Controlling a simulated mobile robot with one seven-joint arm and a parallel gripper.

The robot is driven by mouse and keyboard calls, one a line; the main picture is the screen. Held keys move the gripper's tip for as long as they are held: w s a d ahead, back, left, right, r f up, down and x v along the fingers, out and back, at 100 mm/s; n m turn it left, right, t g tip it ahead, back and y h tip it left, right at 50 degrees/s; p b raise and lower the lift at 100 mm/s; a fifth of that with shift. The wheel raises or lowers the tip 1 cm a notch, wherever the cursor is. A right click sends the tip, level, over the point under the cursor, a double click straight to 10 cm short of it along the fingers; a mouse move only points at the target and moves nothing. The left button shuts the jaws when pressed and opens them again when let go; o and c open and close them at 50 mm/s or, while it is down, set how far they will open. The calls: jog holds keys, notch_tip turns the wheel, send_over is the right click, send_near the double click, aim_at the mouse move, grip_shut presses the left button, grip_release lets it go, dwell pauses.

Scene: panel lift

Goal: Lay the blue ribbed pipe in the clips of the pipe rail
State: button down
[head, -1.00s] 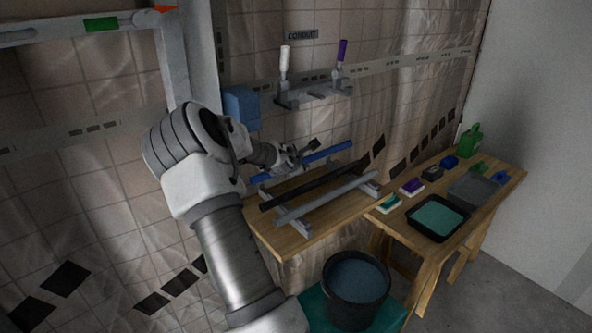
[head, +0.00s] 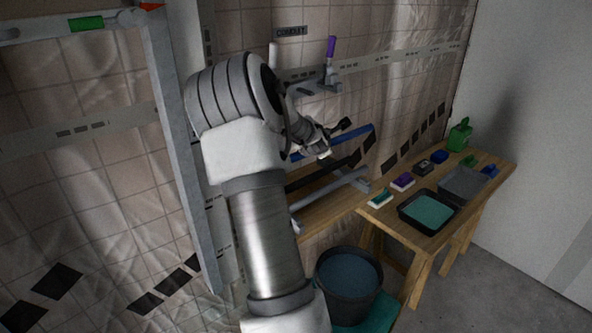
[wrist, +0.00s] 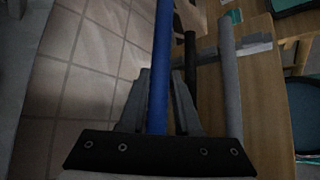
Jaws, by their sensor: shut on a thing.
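The blue ribbed pipe (head: 360,135) is held above the wooden bench, close to the tiled wall. It runs between my gripper's fingers in the wrist view (wrist: 160,75). My gripper (head: 330,138) is shut on it; the arm hides part of the pipe in the head view. In the wrist view my gripper (wrist: 160,100) shows a finger on each side of the pipe. The grey rail (head: 326,87), which looks like the pipe rail, is on the wall above, with a purple handle (head: 331,47) and a white handle (head: 274,52). My arm hides its left part.
A black pipe (wrist: 190,60) and a grey pipe (wrist: 230,85) lie on supports on the bench. A dark bucket (head: 348,285) stands in front. A side table (head: 384,216) at right holds trays and small items. A grey upright post (head: 178,130) stands left of my arm.

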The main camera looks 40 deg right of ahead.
jog(key=w+a+f, duration=0.2)
jog(key=w, duration=0.1)
jog(key=w+a+f, duration=0.2)
jog(key=w, duration=0.1)
jog(key=w+a+f, duration=0.2)
jog(key=w+f, duration=0.1)
jog(key=shift+w+a, duration=0.25)
jog(key=shift+w, duration=0.15)
notch_tip(320, 180, down, 3)
jog(key=shift+d+r+b, duration=0.1)
jog(key=shift+r+b, duration=0.05)
jog(key=shift+b, duration=0.2)
jog(key=shift+f, duration=0.45)
jog(key=shift+f, duration=0.25)
jog(key=c, duration=0.6)
grip_release()
jog(key=shift+s+r, duration=0.1)
